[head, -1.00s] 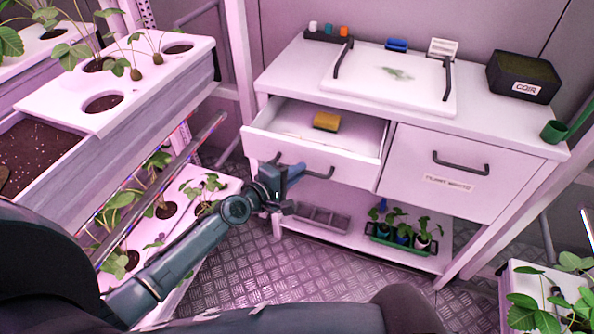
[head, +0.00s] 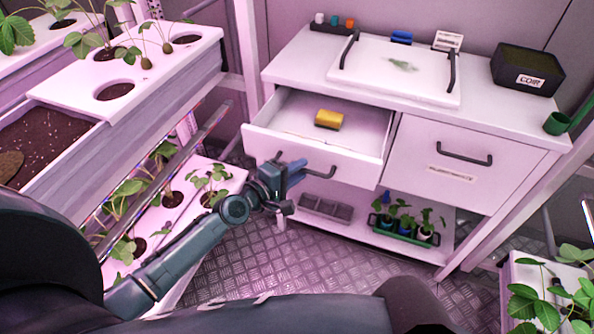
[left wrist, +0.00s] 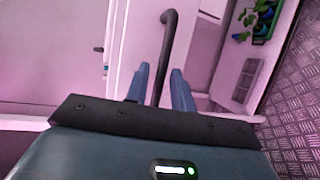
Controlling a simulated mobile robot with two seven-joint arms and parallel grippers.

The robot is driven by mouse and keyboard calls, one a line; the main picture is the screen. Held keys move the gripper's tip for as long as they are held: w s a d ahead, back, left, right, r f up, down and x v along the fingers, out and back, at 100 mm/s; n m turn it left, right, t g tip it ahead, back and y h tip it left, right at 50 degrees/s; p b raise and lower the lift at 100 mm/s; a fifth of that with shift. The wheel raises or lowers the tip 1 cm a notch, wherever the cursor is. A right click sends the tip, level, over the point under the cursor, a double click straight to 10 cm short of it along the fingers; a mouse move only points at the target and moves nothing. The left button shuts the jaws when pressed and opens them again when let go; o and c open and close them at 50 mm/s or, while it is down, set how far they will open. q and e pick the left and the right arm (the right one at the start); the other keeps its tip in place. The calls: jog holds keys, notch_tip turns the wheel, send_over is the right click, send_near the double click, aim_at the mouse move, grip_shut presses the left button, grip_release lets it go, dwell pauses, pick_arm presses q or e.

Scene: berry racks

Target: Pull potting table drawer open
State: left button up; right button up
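The potting table (head: 300,62) is white with two drawers. Its left drawer (head: 345,165) is pulled partly out, and a yellow block (head: 329,118) lies inside. The right drawer (head: 450,172) is shut. My left gripper (head: 297,170) is at the left drawer's dark bar handle (head: 322,174). In the left wrist view, the blue fingers of this gripper (left wrist: 161,75) are apart, one on each side of the handle (left wrist: 169,45), with narrow gaps showing. My right gripper is not in view.
A planter rack (head: 150,75) stands close on the left of my arm. The lower shelf holds a green tray of seedlings (head: 405,235) and a grey tray (head: 325,208). A COIR box (head: 527,70) stands on the tabletop. The metal floor (head: 340,270) before the table is clear.

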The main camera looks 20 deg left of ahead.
pick_arm(q)
jog(key=shift+o, duration=0.6)
jog(key=b+v, duration=0.1)
jog(key=v, duration=1.2)
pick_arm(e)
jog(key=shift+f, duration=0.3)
